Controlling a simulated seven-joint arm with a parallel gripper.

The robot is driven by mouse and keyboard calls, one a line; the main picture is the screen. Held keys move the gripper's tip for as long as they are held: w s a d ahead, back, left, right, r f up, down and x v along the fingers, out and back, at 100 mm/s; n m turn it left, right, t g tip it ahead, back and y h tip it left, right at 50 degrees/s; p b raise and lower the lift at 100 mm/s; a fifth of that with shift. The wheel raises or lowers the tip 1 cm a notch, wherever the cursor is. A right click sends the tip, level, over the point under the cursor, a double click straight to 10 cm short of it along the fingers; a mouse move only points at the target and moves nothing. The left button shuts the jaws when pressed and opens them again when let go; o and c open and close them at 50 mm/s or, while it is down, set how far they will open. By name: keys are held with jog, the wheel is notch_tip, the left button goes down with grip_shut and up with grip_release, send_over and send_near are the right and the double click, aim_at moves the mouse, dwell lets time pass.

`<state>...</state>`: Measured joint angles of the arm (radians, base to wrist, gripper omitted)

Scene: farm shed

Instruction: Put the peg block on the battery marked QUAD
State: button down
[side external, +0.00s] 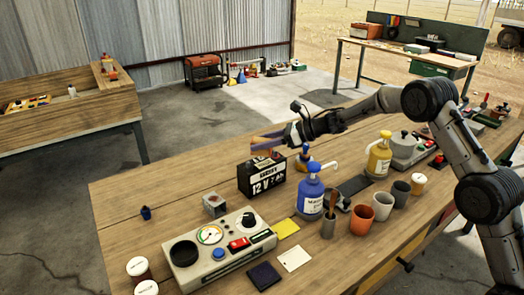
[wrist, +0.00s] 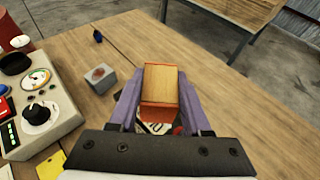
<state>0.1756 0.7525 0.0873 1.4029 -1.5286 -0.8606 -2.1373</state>
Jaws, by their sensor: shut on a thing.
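My gripper (side external: 272,141) has purple fingers and is shut on an orange block with a wooden top, which I take for the peg block (wrist: 161,84). In the side view the block is mostly hidden by the fingers, above a black battery (side external: 262,177). The battery stands upright on the bench with a white label reading 12 V 7 Ah; I cannot read its upper word surely. In the wrist view part of the battery (wrist: 155,128) shows below the block, with a red spot beside it. I cannot tell whether block and battery touch.
A blue pump bottle (side external: 311,190) stands close right of the battery. A small grey box with a red button (side external: 215,204) and a meter panel (side external: 217,249) are front left. Cups (side external: 362,218) stand to the right. The bench's left back is mostly clear.

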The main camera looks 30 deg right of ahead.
aim_at(262, 151)
jog(key=shift+f, duration=1.35)
jog(key=shift+f, duration=0.2)
jog(key=shift+c, duration=1.8)
grip_release()
jog(key=shift+s, duration=0.1)
jog(key=shift+r, duration=0.1)
